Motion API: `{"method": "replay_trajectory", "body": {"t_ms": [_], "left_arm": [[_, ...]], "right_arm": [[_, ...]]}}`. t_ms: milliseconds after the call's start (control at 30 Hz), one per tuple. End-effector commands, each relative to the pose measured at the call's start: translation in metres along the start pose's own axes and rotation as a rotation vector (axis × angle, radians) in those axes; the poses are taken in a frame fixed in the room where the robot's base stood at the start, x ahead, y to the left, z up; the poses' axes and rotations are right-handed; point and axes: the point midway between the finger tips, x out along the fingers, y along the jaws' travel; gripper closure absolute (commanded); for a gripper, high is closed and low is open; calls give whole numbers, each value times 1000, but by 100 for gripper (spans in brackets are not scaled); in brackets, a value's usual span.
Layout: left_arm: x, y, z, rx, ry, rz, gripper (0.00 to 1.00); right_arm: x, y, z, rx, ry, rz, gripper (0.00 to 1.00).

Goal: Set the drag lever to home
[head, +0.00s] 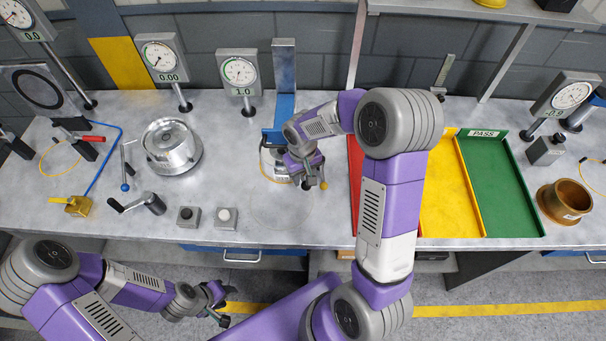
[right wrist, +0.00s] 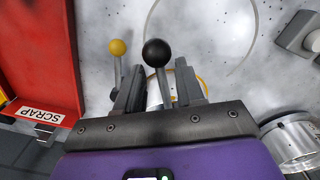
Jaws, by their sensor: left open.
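A station (head: 272,160) with a pale round body and a yellow-orange rim stands at the foot of a blue column and is partly hidden by my right arm. Two ball-tipped levers show there: one with a black ball (right wrist: 156,53), one with a yellow ball (right wrist: 118,47), which also shows in the head view (head: 323,185). I cannot read which is the drag lever. My right gripper (right wrist: 160,78) has its fingers on either side of the black-ball lever's shaft; I cannot tell whether they press on it. The yellow-ball lever is outside the fingers. My left gripper (head: 222,303) is open and empty, low in front of the bench.
Dial gauges (head: 240,72) stand along the back. A metal cylinder (head: 172,150), a blue-ball lever (head: 125,186), a crank (head: 140,203) and two button boxes (head: 227,217) are at left.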

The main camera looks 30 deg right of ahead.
Motion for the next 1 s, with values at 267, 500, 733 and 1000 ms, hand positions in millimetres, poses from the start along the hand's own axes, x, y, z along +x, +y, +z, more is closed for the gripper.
{"method": "replay_trajectory", "body": {"t_ms": [267, 500, 733, 1000], "left_arm": [[0, 0, 0, 0, 0, 0, 57], [0, 0, 0, 0, 0, 0, 57], [0, 0, 0, 0, 0, 0, 57], [3, -1, 0, 0, 0, 0, 57]], "right_arm": [[0, 0, 0, 0, 0, 0, 95], [0, 0, 1, 0, -3, 0, 100], [1, 0, 4, -1, -13, 1, 100], [3, -12, 0, 10, -14, 1, 100]]}}
